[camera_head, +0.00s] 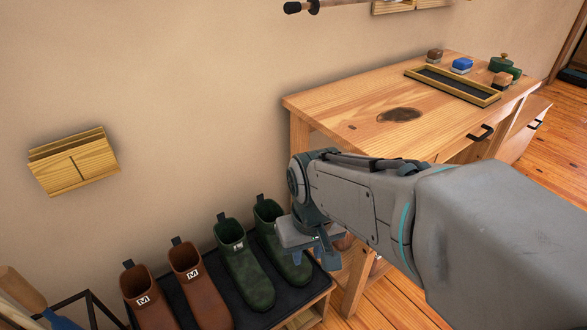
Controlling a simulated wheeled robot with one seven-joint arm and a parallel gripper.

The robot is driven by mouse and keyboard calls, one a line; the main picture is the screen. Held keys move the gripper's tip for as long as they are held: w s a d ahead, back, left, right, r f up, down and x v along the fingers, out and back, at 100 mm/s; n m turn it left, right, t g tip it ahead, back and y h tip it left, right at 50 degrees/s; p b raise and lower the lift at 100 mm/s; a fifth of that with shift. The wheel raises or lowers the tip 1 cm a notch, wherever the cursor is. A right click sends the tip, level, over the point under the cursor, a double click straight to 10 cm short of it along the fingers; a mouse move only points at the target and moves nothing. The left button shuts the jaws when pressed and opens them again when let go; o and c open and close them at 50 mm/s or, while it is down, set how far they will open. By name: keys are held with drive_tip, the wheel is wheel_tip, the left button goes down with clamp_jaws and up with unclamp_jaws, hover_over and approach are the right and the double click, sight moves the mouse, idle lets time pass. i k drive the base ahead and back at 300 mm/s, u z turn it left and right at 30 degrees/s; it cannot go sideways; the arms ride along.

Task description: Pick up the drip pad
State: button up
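No single thing is plainly marked as the drip pad. A dark mat (196,278) lies under the boots on a low wooden rack, mostly covered by them. A second dark flat surface (455,84) fills a shallow wood-framed tray (419,78) on the wooden table. I cannot tell which, if either, is the drip pad. My gripper (322,262) hangs at the end of my arm, beside the right green boot and left of the table's front leg. Its fingers are small and partly hidden, so their opening is unclear. No held thing shows.
Brown boots (190,275) and green boots (240,265) stand on the rack. A wooden wall holder (75,165) hangs left. My arm hides part of the table front.

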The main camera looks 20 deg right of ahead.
sight(462, 65)
drive_tip(key=z, duration=1.5)
